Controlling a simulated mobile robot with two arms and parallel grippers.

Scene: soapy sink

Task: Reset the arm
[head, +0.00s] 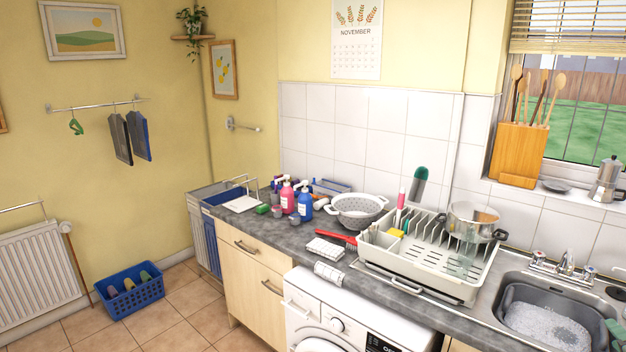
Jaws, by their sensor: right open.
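I see no clear part of my left or right gripper in the head view. The counter (330,263) runs from the left cupboard to the sink at the right. A cream dish rack (420,272) stands on it, with a metal pot (474,215) at its back right. The grey sink (508,283) holds foamy water (545,325). A green item (615,330) at the right edge is cut off by the frame.
A grey colander (357,208), pink bottle (287,198) and blue bottle (304,203) stand along the counter's back. A folded cloth (325,248) lies near the front edge. The tap (566,262) rises behind the sink. A blue basket (130,297) sits on the floor.

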